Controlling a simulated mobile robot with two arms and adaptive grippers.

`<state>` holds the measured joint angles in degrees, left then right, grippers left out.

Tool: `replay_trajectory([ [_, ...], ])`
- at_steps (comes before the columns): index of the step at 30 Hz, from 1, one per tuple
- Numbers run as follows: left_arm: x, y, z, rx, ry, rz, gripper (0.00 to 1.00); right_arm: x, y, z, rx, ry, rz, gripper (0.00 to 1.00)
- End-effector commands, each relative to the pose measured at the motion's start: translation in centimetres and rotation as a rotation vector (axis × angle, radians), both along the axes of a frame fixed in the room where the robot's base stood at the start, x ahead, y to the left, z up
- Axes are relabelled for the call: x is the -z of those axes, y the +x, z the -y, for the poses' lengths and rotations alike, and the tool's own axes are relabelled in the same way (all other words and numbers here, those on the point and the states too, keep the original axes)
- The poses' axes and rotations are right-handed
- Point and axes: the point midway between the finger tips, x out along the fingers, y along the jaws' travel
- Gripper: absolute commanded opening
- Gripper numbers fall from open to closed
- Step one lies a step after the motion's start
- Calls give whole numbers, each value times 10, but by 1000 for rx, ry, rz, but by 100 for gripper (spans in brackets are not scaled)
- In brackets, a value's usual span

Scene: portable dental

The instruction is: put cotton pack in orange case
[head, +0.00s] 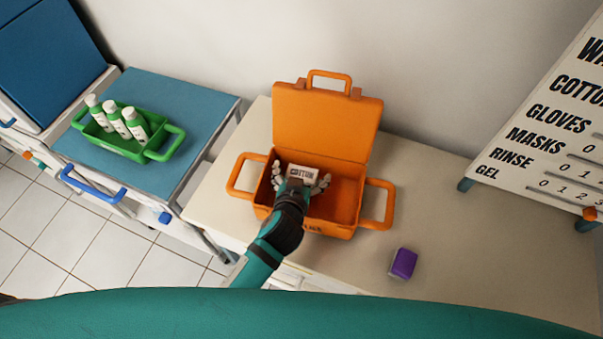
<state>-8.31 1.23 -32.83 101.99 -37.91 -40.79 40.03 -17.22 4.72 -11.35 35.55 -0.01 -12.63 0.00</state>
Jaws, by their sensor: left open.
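The orange case (328,122) stands open on the cream counter, its lid raised at the back and a handle at each side. The white cotton pack (303,172), with "COTTON" lettering, is inside the case, in its left half. My left gripper (302,182) reaches into the case from the front. Its fingers are spread open, one on each side of the pack. The gripper and wrist hide the lower part of the pack, so I cannot tell whether it rests on the case floor. My right gripper is not in view.
A purple box (403,263) lies on the counter (455,215), right of the case. A green basket (150,153) with white bottles stands on the blue-topped cart (195,100) at left. A lettered board (545,130) stands at right. The counter between case and board is clear.

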Motion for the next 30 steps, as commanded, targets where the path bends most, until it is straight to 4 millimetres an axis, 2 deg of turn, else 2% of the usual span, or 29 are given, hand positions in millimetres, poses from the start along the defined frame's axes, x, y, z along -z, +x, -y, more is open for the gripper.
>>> replay_trajectory([
  [5, -4, -1, 0, 0, 1, 0, 100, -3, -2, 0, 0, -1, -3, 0],
  [8, -7, -12, -1, 1, 0, -2, 100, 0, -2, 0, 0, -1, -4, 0],
  [21, -49, -88, -11, 0, -2, -1, 100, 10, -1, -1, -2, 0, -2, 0],
  [25, -56, -100, -13, 0, 0, -1, 100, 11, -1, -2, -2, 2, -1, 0],
  [30, -60, -105, -14, -1, 0, 0, 100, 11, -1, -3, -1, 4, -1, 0],
])
